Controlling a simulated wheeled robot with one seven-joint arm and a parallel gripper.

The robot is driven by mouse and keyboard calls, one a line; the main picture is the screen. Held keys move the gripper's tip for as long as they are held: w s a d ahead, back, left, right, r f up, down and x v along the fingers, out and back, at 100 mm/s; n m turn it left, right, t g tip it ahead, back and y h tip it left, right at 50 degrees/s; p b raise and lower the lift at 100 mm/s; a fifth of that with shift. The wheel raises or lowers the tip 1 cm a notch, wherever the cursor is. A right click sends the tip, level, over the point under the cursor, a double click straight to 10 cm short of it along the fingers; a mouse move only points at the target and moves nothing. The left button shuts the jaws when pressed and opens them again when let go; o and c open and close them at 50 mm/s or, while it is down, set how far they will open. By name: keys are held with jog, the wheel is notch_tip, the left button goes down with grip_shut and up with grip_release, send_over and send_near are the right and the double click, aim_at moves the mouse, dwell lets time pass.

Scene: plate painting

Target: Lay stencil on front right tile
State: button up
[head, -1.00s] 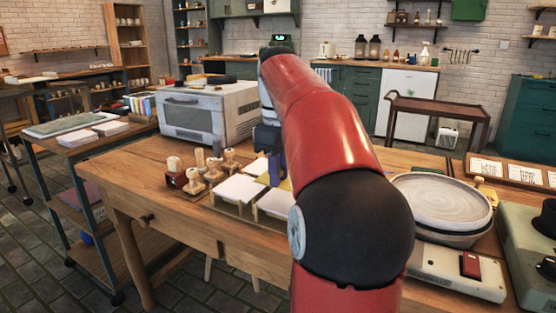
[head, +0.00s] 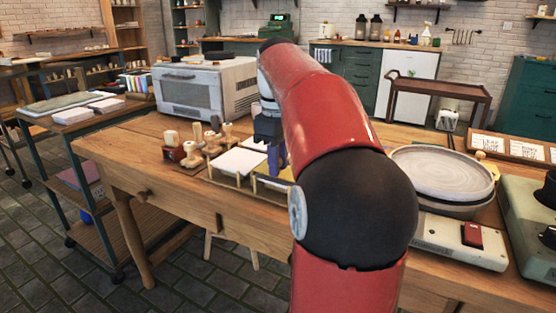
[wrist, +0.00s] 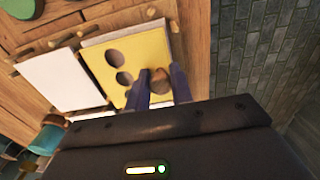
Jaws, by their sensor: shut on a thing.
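The yellow stencil (wrist: 107,68) with round holes is level or nearly so over a white tile (wrist: 120,30), whose edge shows past it in the wrist view. I cannot tell whether the two touch. My gripper (wrist: 162,92) is shut on the stencil's small brown knob (wrist: 160,78). In the head view, the stencil (head: 272,184) shows under my gripper (head: 277,168), partly hidden by my arm, at the right of the bare front left tile (head: 238,162). A bare white tile (wrist: 60,80) lies beside it in the wrist view.
Wooden-handled stamps (head: 191,153) stand left of the tiles. A grey oven (head: 205,88) is behind them. A round wheel (head: 441,175) sits at the right. The table's front edge is close to the tiles, with floor (wrist: 260,50) beyond.

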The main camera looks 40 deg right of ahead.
jog(key=shift+f+b, duration=0.35)
jog(key=shift+f, duration=0.15)
jog(key=o, duration=1)
jog(key=shift+o, duration=0.2)
notch_tip(320, 180, up, 8)
jog(key=shift+f+p, duration=0.1)
jog(key=shift+p, duration=1.05)
jog(key=s+a+f+m+t+h, duration=0.1)
jog(key=a+f, duration=0.2)
jog(key=a, duration=0.4)
jog(key=s+a+f+h, duration=0.1)
jog(key=a+f, duration=0.1)
jog(key=a, duration=0.5)
jog(key=s+a+f+m+t+y, duration=0.1)
jog(key=s+a+f+t, duration=0.1)
jog(key=s+a+f, duration=0.2)
jog(key=s+a+f+m+t+y, duration=0.1)
jog(key=s+a+f+m+t, duration=0.1)
jog(key=s+a+f, duration=0.2)
jog(key=s+f, duration=0.3)
jog(key=f, duration=0.3)
jog(key=shift+s+a+f+t, duration=0.2)
jog(key=shift+a+f+t, duration=0.1)
jog(key=shift+f, duration=0.05)
